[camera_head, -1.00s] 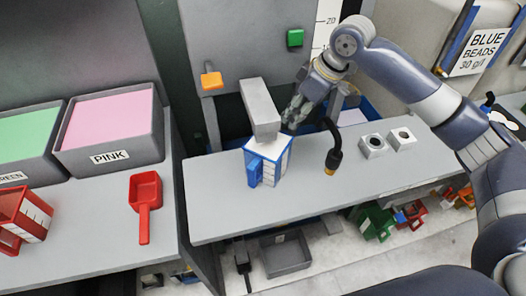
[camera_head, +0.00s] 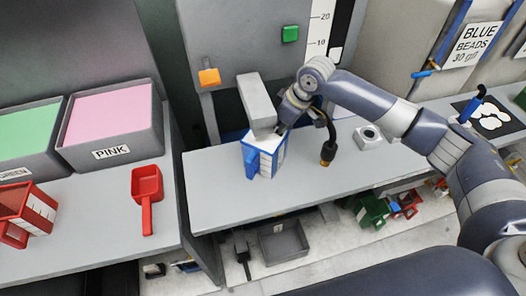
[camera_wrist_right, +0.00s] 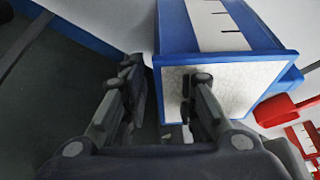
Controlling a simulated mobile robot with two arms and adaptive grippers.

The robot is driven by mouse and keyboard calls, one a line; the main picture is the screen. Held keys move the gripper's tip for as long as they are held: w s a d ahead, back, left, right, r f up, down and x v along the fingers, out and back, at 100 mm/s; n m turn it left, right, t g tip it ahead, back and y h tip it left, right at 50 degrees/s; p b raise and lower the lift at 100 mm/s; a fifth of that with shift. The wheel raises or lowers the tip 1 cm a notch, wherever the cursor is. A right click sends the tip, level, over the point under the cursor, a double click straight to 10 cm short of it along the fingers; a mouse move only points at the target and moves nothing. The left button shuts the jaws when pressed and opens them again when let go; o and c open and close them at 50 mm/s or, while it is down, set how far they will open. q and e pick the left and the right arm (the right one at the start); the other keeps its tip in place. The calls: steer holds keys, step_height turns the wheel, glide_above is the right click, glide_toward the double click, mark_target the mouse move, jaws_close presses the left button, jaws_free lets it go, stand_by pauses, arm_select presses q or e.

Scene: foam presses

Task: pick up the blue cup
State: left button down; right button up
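The blue cup (camera_head: 271,155), white-sided with blue edges and a blue handle, stands upright on the grey bench under a grey block-like spout. In the right wrist view the cup (camera_wrist_right: 240,85) shows a white speckled surface inside its blue rim. My right gripper (camera_head: 281,129) is at the cup's back right rim. In the wrist view its fingers (camera_wrist_right: 165,90) are apart, one over the cup's mouth and one outside the wall, with the rim between them. I cannot tell whether they touch it. My left gripper is out of view.
The grey spout (camera_head: 258,103) hangs close above the cup. A black bent nozzle (camera_head: 328,146) is just right of my gripper. A red scoop (camera_head: 146,190) and red cup (camera_head: 28,212) lie on the left bench by the pink bin (camera_head: 112,140). The bench front (camera_head: 222,212) is clear.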

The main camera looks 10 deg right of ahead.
jaws_close()
steer(key=shift+r+p, duration=0.15)
steer(key=shift+p, duration=0.35)
steer(key=shift+s+p, duration=0.1)
steer(key=shift+p, duration=0.2)
